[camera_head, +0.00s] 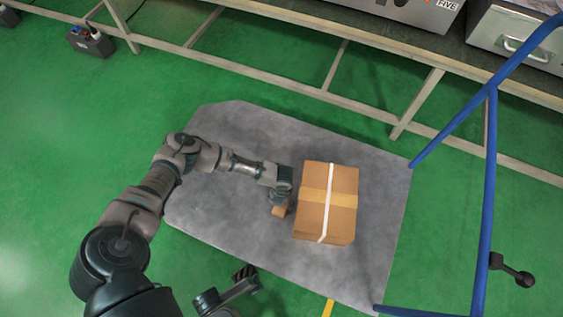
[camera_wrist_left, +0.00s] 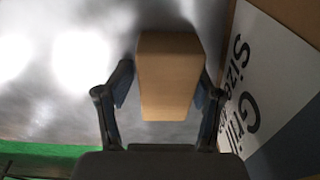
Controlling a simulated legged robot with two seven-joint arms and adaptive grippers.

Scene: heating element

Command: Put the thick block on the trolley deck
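The thick block (camera_head: 279,211) is a small light-brown block over the grey trolley deck (camera_head: 230,230), just left of a cardboard box. It is partly hidden under my left gripper (camera_head: 281,197) in the head view. In the left wrist view the block (camera_wrist_left: 168,75) stands between the two spread fingers of my left gripper (camera_wrist_left: 168,70). A narrow gap shows at the left finger; contact at the right finger is unclear. I cannot tell for certain whether the block rests on the deck. My right gripper (camera_head: 226,284) shows at the bottom edge, fingers apart and empty.
The cardboard box (camera_head: 343,190) with tape and a white strap stands on the deck close right of my left gripper. A blue trolley handle (camera_head: 487,180) rises at the right. A workbench frame (camera_head: 340,95) runs along the back. The deck's left part is bare.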

